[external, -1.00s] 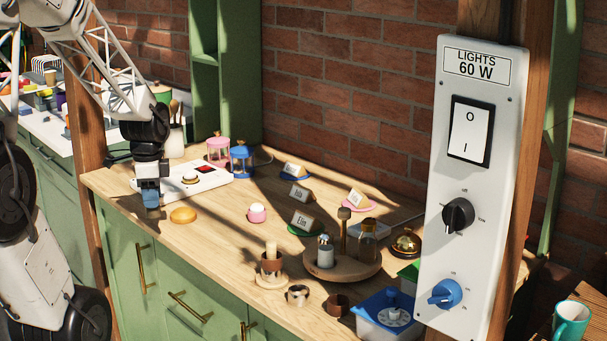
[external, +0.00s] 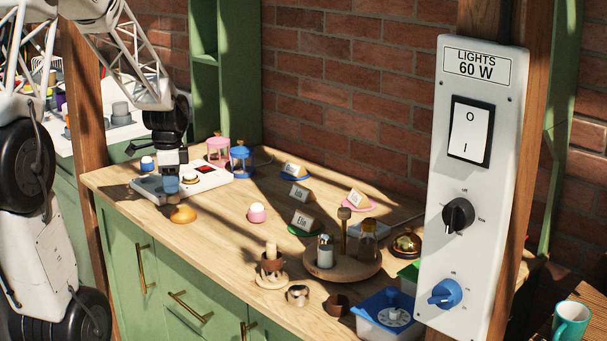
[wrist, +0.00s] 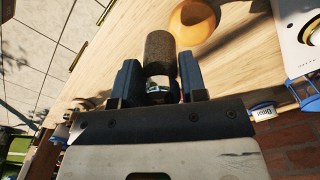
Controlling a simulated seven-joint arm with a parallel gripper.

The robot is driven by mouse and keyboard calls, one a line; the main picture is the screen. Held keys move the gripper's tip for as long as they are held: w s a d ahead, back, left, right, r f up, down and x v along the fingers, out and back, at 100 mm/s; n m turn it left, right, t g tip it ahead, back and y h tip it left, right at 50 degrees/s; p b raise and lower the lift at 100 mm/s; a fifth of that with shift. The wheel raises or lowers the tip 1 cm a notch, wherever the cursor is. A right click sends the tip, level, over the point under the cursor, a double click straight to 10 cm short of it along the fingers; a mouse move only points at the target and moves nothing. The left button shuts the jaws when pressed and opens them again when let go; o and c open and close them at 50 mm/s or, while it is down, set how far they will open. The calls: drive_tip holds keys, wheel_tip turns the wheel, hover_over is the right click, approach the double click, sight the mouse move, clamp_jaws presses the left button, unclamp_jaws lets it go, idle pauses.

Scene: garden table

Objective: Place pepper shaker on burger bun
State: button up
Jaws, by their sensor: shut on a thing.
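My gripper (external: 171,190) is above the left part of the wooden counter, just behind and above the burger bun. In the wrist view my gripper (wrist: 158,82) is shut on the pepper shaker (wrist: 160,52), a dark brown cylinder with a shiny metal end between the jaws. In the external view the shaker is hard to make out at the fingers. The burger bun (external: 183,215) is a round, orange-brown dome on the counter. In the wrist view the bun (wrist: 194,20) lies beyond the shaker and slightly right. The two appear apart.
A white panel device (external: 205,178) lies behind the gripper, with pink (external: 218,150) and blue (external: 241,158) lantern-like things near it. A pink egg cup (external: 257,213) is to the right. A round wooden stand (external: 345,272) holds a glass shaker and bottle. The counter between is clear.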

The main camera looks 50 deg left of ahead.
drive_tip(key=shift+w+a+f, duration=0.1)
drive_tip(key=shift+w+a, duration=0.6)
drive_tip(key=shift+w, duration=0.35)
drive_tip(key=shift+w+a+f, duration=0.1)
drive_tip(key=shift+w+a, duration=0.6)
drive_tip(key=shift+w, duration=0.35)
drive_tip(key=shift+f, duration=1.8)
drive_tip(key=shift+f, duration=0.15)
drive_tip(key=o, duration=1)
drive_tip(key=shift+c, duration=0.2)
drive_tip(key=shift+r, duration=0.2)
wheel_tip(320, 180, up, 12)
